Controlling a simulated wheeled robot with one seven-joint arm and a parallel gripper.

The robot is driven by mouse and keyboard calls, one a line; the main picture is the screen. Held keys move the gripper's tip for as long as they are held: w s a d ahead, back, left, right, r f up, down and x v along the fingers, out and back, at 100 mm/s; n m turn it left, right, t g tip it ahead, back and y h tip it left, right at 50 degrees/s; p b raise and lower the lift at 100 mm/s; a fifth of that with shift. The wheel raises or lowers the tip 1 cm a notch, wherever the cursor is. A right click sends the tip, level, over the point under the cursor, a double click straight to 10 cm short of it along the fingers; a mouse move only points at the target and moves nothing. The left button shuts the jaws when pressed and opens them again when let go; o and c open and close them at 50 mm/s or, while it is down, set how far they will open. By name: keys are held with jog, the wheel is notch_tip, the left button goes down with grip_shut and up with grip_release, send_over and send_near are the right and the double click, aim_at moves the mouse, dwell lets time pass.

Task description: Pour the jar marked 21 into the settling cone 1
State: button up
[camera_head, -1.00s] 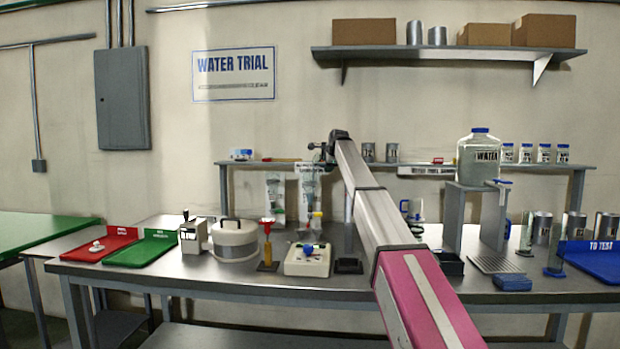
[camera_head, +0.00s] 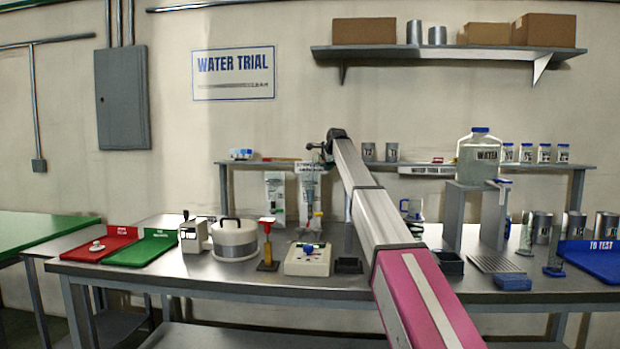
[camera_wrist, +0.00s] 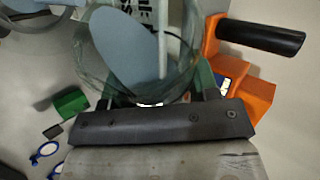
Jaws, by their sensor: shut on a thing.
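My gripper (camera_wrist: 155,100) is shut on a clear glass jar (camera_wrist: 97,45) with pale blue liquid in it, seen close in the wrist view. Its mark cannot be read; dark lettering shows through or behind the glass, partly cut off. I cannot tell how far it is tilted. In the head view my gripper (camera_head: 318,152) is at the arm's far end, above the bench, by the rear shelf. Two clear cones in stands are there, one on the left (camera_head: 275,195) and one below my gripper (camera_head: 310,190). Their numbers are too small to read.
A white tub (camera_head: 234,240), a red-topped yellow stand (camera_head: 267,245) and a white instrument (camera_head: 307,260) stand in front of the cones. A large water bottle (camera_head: 479,160) stands on a riser at right. Red (camera_head: 105,250) and green (camera_head: 142,252) trays lie at left.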

jog(key=shift+s+a+r+n+t+h, duration=0.25)
jog(key=shift+a+r+n+t+h, duration=0.05)
jog(key=shift+a+r+h, duration=0.15)
dwell(1.1)
jog(key=shift+s+f+n+t+h+p, duration=0.1)
jog(key=shift+f+n+t+h+p, duration=0.2)
jog(key=shift+n+t+h, duration=0.15)
dwell(1.4)
jog(key=shift+a+r, duration=0.1)
jog(key=shift+r, duration=0.1)
